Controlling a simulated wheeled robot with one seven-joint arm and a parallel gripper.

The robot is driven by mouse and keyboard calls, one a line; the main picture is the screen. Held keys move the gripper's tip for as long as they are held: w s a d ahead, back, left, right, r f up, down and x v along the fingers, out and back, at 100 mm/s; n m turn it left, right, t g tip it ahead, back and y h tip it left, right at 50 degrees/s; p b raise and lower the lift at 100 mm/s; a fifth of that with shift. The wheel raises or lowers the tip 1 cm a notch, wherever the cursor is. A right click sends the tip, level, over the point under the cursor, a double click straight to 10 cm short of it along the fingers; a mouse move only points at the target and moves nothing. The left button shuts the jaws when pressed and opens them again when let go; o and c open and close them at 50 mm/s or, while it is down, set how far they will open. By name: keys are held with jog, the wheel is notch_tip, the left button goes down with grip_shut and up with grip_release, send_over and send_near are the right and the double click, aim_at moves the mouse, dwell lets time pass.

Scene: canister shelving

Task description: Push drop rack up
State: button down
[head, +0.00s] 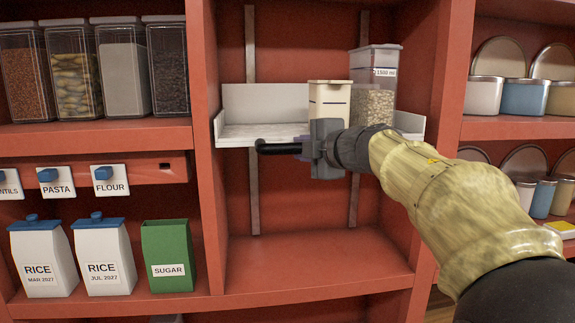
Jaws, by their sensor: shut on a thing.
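The drop rack (265,104) is a white shelf with a low back panel, set on two vertical metal rails in the middle bay. It sits in the bay's upper half, well above the red shelf board. Its black handle (278,148) sticks out to the left at the front edge. My gripper (303,148) is at the rack's front edge, shut on the handle. The gripper and wrist hide the handle's right part and some of the rack. A cream canister (328,97) and a clear container (374,75) marked 1500 ml stand on the rack.
Red uprights (205,150) flank the bay closely. Below the rack, the red shelf board (310,265) is bare. The left bay holds several clear jars (122,70), rice bags (103,258) and a green sugar bag (167,257). Tins (523,97) stand at right.

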jog(key=shift+r, duration=0.55)
jog(key=c, duration=1.2)
grip_release()
jog(key=shift+c, duration=0.2)
jog(key=shift+s+f, duration=0.1)
jog(key=shift+d, duration=0.1)
jog(key=shift+s+d, duration=0.15)
jog(key=shift+s, duration=0.2)
jog(key=b+v, duration=0.5)
jog(key=v, duration=1.1)
jog(key=shift+s, duration=0.25)
jog(key=shift+d, duration=0.1)
